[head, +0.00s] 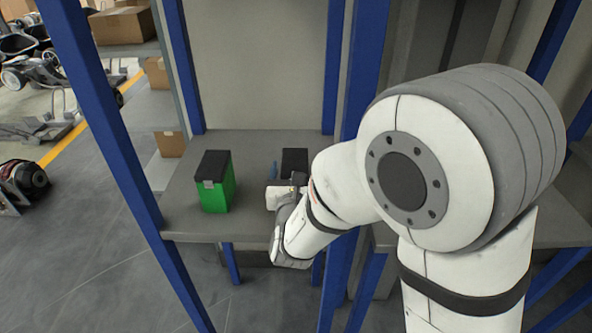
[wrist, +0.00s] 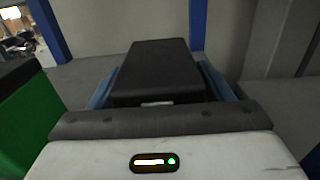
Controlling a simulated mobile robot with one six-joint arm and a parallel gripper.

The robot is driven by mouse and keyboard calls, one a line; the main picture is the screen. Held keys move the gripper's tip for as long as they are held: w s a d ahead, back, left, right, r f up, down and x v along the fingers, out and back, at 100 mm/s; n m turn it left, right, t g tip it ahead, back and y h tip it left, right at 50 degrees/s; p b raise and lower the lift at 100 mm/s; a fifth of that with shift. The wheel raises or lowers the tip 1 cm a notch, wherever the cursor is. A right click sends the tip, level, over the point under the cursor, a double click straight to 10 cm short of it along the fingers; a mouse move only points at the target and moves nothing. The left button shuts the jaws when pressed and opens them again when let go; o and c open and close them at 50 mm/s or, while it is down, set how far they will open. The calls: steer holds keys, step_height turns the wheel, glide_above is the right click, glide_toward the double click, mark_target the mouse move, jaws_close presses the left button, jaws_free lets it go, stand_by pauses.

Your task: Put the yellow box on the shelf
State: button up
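A box with a black top (head: 294,160) stands upright on the grey shelf (head: 185,215), partly hidden behind my gripper. Its side colour is hidden, so I cannot confirm that it is the yellow box. The wrist view shows its black top (wrist: 158,70) straight ahead, between the two blue fingers of my gripper (wrist: 160,85). The fingers lie along its left and right sides, with a narrow gap that makes them look open around it. In the head view my gripper (head: 281,172) is level with the shelf, in front of the box.
A green box (head: 217,190) with a black top stands on the shelf to the left, also at the left edge of the wrist view (wrist: 25,110). Blue posts (head: 105,120) frame the bay. Shelf surface between the two boxes is clear. Cardboard boxes (head: 120,25) are on a rack behind.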

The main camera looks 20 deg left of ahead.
steer(key=shift+o, duration=0.2)
steer(key=shift+r, duration=0.15)
steer(key=v, duration=0.2)
steer(key=b+v, duration=0.1)
steer(key=v, duration=0.2)
steer(key=b+v, duration=0.1)
steer(key=v, duration=0.1)
steer(key=shift+s+f, duration=0.25)
steer(key=shift+s, duration=0.05)
steer(key=b, duration=0.2)
steer(key=shift+s+d+b, duration=0.1)
steer(key=shift+s+b, duration=0.1)
steer(key=shift+b, duration=0.1)
steer(key=s+b, duration=0.1)
steer(key=b, duration=0.2)
steer(key=shift+s+d, duration=0.15)
steer(key=shift+s, duration=0.05)
steer(key=shift+r+b+v, duration=0.1)
steer(key=shift+b+v, duration=0.4)
steer(key=shift+v, duration=0.15)
steer(key=shift+r+b+v, duration=0.15)
steer(key=shift+b+v, duration=0.3)
steer(key=shift+v, duration=0.15)
steer(key=shift+s, duration=0.1)
